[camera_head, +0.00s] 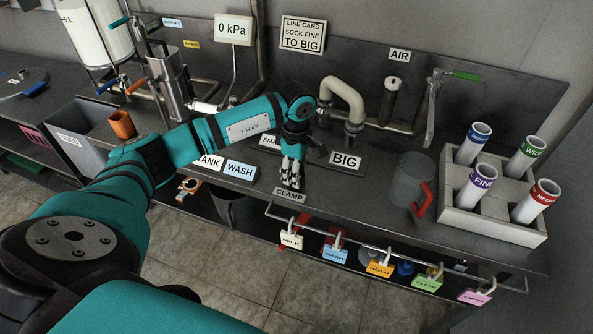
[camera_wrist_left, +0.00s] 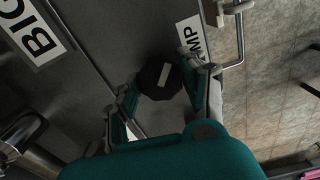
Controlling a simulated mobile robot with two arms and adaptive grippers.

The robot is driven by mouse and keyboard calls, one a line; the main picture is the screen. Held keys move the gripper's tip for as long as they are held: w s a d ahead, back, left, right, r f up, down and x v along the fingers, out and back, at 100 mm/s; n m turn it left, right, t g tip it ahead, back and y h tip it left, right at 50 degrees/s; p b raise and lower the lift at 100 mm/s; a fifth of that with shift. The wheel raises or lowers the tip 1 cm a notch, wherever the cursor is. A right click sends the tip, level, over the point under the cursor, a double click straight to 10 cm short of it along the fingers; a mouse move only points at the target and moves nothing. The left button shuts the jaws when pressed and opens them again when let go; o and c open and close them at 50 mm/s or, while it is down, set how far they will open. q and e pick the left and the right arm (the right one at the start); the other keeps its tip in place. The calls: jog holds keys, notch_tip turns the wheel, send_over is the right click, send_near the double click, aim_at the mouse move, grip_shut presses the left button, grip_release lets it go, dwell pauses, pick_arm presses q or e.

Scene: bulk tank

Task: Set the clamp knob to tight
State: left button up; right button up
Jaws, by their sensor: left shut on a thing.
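My left gripper (camera_head: 290,176) reaches down to the front edge of the bench, just behind the "CLAMP" label (camera_head: 290,195). In the left wrist view its two fingers stand on either side of the black round clamp knob (camera_wrist_left: 158,82), shut on it. The knob has a white pointer mark on top. The "CLAMP" label (camera_wrist_left: 190,35) is partly covered beside it. In the head view the gripper hides the knob. No tight or loose marking can be read. My right gripper is not in view.
A "BIG" label (camera_head: 345,160) and a bent pale pipe (camera_head: 345,92) stand close behind the gripper. A front rail (camera_head: 350,236) carries several coloured tags. A grey crate (camera_head: 495,220) of labelled tubes and a grey pot (camera_head: 412,178) are at the right.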

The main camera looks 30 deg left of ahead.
pick_arm(q)
jog(key=n+b, duration=0.1)
jog(key=n, duration=0.4)
jog(key=shift+n, duration=0.3)
jog(key=n, duration=0.6)
jog(key=shift+w+a, duration=0.1)
jog(key=n, duration=0.6)
jog(key=shift+n+p, duration=0.3)
jog(key=n+p, duration=0.1)
jog(key=n, duration=0.4)
jog(key=shift+a+n, duration=0.1)
jog(key=shift+n, duration=0.3)
jog(key=o, duration=1.2)
jog(key=shift+r, duration=0.1)
